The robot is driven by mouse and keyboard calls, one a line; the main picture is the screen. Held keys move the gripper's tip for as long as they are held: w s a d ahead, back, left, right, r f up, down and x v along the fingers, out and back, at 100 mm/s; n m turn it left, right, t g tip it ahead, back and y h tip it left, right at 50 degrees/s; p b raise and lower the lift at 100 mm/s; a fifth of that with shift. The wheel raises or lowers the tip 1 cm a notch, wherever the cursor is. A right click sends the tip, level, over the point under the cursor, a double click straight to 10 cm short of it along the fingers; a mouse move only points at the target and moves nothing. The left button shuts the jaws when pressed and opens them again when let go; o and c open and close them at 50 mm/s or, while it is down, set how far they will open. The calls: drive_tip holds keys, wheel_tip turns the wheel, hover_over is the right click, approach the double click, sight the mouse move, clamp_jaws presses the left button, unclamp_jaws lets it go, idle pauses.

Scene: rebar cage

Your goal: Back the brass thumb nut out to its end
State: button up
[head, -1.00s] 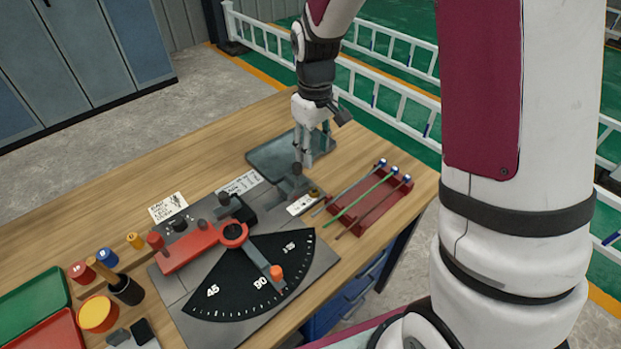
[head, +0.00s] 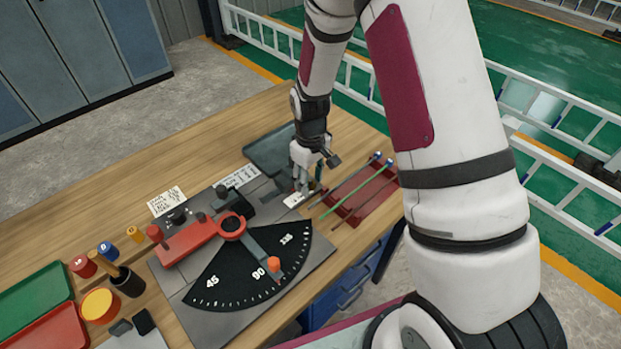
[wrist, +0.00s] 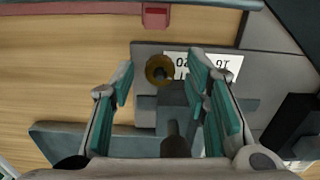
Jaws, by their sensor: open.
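The brass thumb nut (wrist: 160,70) shows in the wrist view as a round knurled ring with a dark centre, at the end of a grey block (wrist: 175,97). My gripper (wrist: 165,88) is open, with its teal-padded fingers on either side of the block and the nut just beyond and between the fingertips. I cannot tell whether a finger touches the nut. In the head view my gripper (head: 304,188) hangs over the right back corner of the bending plate and hides the nut there.
A white label (wrist: 208,66) lies beside the nut. The red rack (head: 366,198) with several rods stands close right of my gripper. A grey tray (head: 268,150) lies behind it. The red bending arm (head: 195,240) and black angle dial (head: 250,275) are to the left.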

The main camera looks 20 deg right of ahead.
clamp_jaws()
idle(0.3)
drive_tip(key=n, duration=0.5)
drive_tip(key=shift+n, duration=0.3)
drive_tip(key=n, duration=0.5)
drive_tip(key=shift+n, duration=0.3)
